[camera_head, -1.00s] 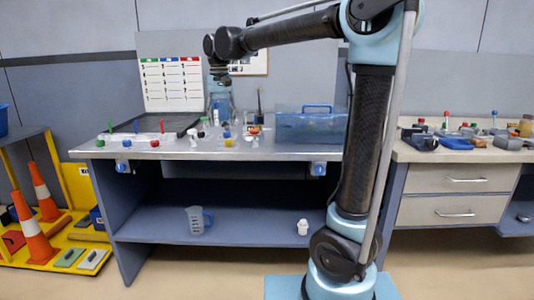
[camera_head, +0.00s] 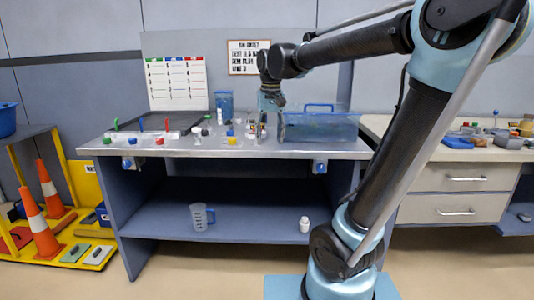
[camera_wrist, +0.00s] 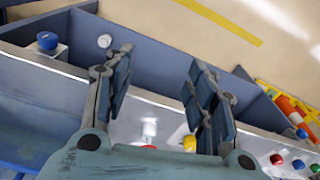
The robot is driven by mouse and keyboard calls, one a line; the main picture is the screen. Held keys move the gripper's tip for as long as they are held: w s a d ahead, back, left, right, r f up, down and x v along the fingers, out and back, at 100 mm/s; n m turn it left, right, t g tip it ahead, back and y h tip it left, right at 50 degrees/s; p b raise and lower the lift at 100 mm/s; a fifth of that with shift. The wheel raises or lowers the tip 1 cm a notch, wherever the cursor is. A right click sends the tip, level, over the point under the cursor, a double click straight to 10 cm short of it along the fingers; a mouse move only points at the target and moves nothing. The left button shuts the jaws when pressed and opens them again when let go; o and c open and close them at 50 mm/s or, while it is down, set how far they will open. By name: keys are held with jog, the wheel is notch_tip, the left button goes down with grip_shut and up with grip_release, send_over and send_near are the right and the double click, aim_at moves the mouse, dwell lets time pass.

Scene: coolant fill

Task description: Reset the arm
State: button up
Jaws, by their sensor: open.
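My gripper (camera_head: 271,122) hangs from my arm over the back half of the workbench (camera_head: 325,150), just left of the clear blue bin. In the wrist view its two fingers (camera_wrist: 160,70) are spread apart, with nothing between them. The fingers point over the bench's front edge toward the shelf and floor. My arm's lower link leans to the right in the head view, and its upper link reaches left to the wrist. Parts of the fingers are too small to make out in the head view.
The clear blue bin (camera_head: 325,128) stands beside the gripper. Small coloured items, such as a yellow one (camera_head: 231,141), lie left of it. A jug (camera_head: 201,217) and white bottle (camera_head: 304,224) stand on the lower shelf. Orange cones (camera_head: 38,220) stand at far left.

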jog(key=s+d+f+m+t, duration=0.1)
jog(key=s+d+f, duration=1.7)
jog(key=f, duration=0.4)
jog(key=shift+d, duration=0.15)
jog(key=shift+s, duration=0.1)
jog(key=shift+w+f, duration=0.25)
jog(key=shift+w, duration=0.2)
